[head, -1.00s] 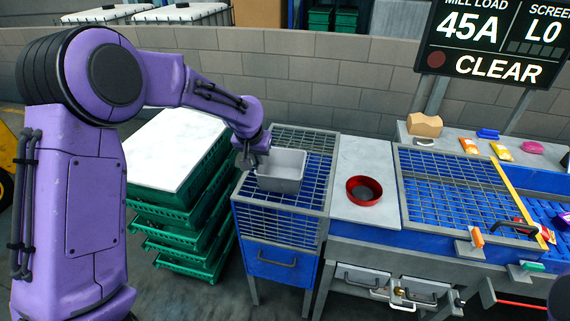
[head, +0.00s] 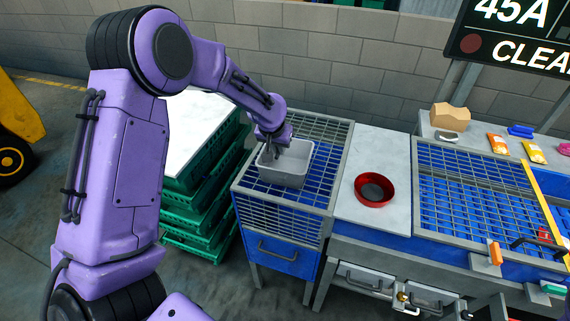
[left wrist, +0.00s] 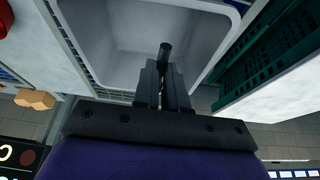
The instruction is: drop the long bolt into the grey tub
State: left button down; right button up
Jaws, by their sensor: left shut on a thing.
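The grey tub (head: 284,177) is an open box standing on the blue wire-mesh cage stand, left of centre in the head view. My left gripper (head: 277,146) is over the back left part of its opening. In the left wrist view my left gripper (left wrist: 162,88) is shut on the long bolt (left wrist: 165,53), a dark rod whose end sticks out past the fingertips. The empty-looking inside of the tub (left wrist: 120,45) spreads behind the bolt there. The bolt cannot be made out clearly in the head view. My right gripper is out of sight.
A red bowl (head: 374,189) with a dark bottom stands on the pale counter (head: 378,150) right of the cage stand. Stacked green crates (head: 208,205) stand to the left. A blue mesh-topped table (head: 470,195) and small coloured packets (head: 497,144) are to the right.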

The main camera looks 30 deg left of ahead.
pick_arm(q)
jog(key=c, duration=1.1)
grip_release()
jog(key=shift+s+r, duration=0.1)
jog(key=a+b+v, duration=0.1)
jog(key=b+v, duration=0.1)
jog(key=v, duration=0.8)
jog(key=shift+d+r+b, duration=0.15)
jog(key=shift+d+b, duration=0.15)
jog(key=shift+d, duration=0.2)
jog(key=shift+s, duration=0.15)
